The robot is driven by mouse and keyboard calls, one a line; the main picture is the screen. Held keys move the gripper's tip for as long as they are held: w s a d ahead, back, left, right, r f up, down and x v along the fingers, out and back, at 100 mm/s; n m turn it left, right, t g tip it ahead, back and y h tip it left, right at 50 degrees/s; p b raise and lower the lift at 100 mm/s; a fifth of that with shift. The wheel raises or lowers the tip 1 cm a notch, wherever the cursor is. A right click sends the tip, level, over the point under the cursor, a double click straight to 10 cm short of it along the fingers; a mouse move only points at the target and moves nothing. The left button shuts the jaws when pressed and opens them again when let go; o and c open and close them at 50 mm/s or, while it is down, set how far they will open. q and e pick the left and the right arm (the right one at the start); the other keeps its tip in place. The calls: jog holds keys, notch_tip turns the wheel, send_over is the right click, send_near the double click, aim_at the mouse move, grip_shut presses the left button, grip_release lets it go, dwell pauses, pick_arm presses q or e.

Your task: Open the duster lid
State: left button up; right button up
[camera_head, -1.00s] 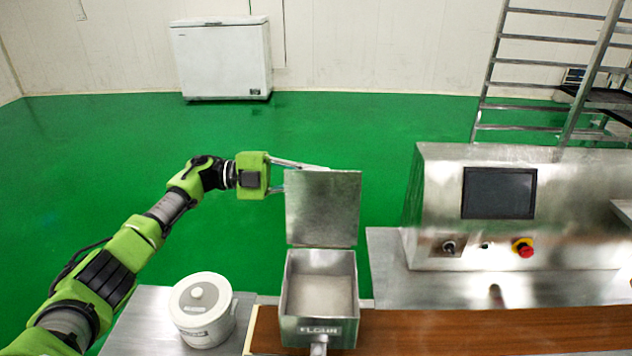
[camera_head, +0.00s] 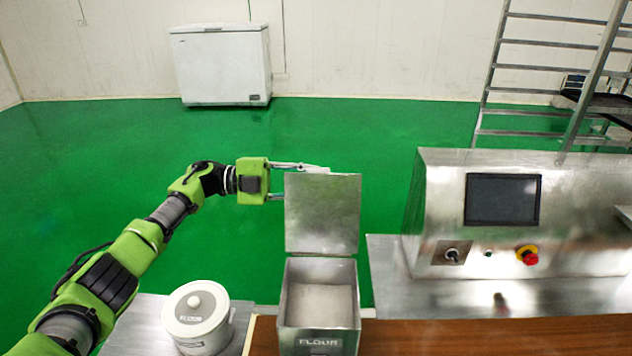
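The duster (camera_head: 300,325) is a square metal box labelled FLOUR at the bottom centre, with pale flour (camera_head: 320,305) inside. Its metal lid (camera_head: 322,214) stands upright at the box's back edge, so the box is open on top. My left gripper (camera_head: 290,181) is at the lid's upper left. Its fingers are spread, one along the lid's top edge and one lower at its left side; whether they touch the lid is hard to tell. My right gripper is not in view.
A white lidded pot (camera_head: 197,318) stands left of the duster on a metal table. A metal machine (camera_head: 440,210) with a screen (camera_head: 502,199) and a red knob (camera_head: 527,254) stands to the right. A white chest freezer (camera_head: 221,64) and a rack (camera_head: 545,98) are farther back.

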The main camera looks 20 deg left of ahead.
pick_arm(q)
jog(key=v, duration=1.2)
jog(key=shift+a, duration=0.1)
dwell(0.4)
